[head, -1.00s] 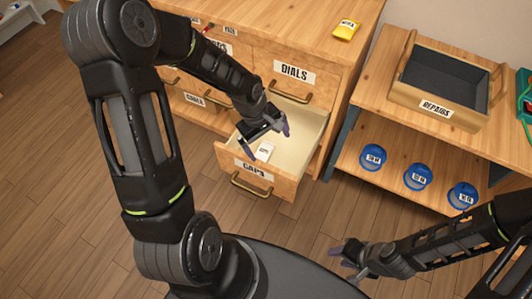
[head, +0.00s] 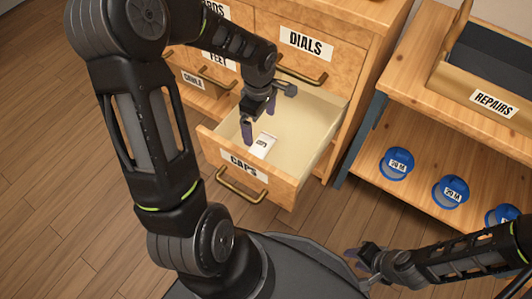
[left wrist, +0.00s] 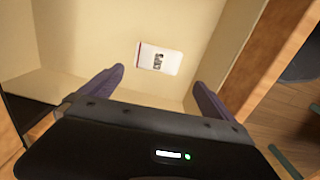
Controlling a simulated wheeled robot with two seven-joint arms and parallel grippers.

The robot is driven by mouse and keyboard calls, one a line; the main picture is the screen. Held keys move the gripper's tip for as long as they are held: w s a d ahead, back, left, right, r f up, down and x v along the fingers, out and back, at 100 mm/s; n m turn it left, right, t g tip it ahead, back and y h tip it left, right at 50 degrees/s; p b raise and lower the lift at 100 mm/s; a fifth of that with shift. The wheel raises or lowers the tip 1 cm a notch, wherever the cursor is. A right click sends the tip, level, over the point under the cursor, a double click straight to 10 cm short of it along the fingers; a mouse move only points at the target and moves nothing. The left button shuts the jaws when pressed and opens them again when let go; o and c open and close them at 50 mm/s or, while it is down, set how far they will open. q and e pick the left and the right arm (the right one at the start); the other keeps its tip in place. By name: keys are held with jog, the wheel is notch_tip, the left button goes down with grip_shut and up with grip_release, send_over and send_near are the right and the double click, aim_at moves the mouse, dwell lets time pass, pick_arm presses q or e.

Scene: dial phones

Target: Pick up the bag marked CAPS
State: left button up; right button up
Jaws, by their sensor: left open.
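My left gripper (head: 259,118) is over the drawer, pointing down, open and empty. In the left wrist view its two purple fingers (left wrist: 162,78) are spread wide, with the bag lying between and ahead of them. My right gripper (head: 358,266) is low at the bottom right, away from the drawer; its fingers look apart.
The drawer's walls and front surround the bag. The closed DIALS drawer (head: 306,47) with its handle is just above.

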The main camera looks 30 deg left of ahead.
aim_at(262, 143)
pick_arm(q)
jog(key=f+b, duration=0.1)
jog(key=f, duration=0.2)
jog(key=shift+w+f+b, duration=0.2)
jog(key=shift+f+b, duration=0.1)
jog(key=shift+b, duration=0.05)
pick_arm(e)
jog(key=f, duration=0.1)
jog(key=w+f, duration=0.1)
jog(key=f, duration=0.1)
jog(key=shift+d+f, duration=0.1)
jog(key=shift+f, duration=0.15)
pick_arm(q)
jog(key=shift+r, duration=0.1)
jog(key=shift+f+b, duration=0.4)
jog(key=shift+f, duration=0.9)
pick_arm(e)
jog(key=shift+f, duration=0.55)
pick_arm(q)
notch_tip(262, 143, down, 5)
jog(key=b, duration=0.3)
jog(key=shift+d+f, duration=0.15)
pick_arm(e)
jog(key=f, duration=0.3)
jog(key=shift+w, duration=0.25)
pick_arm(q)
jog(key=shift+c, duration=0.4)
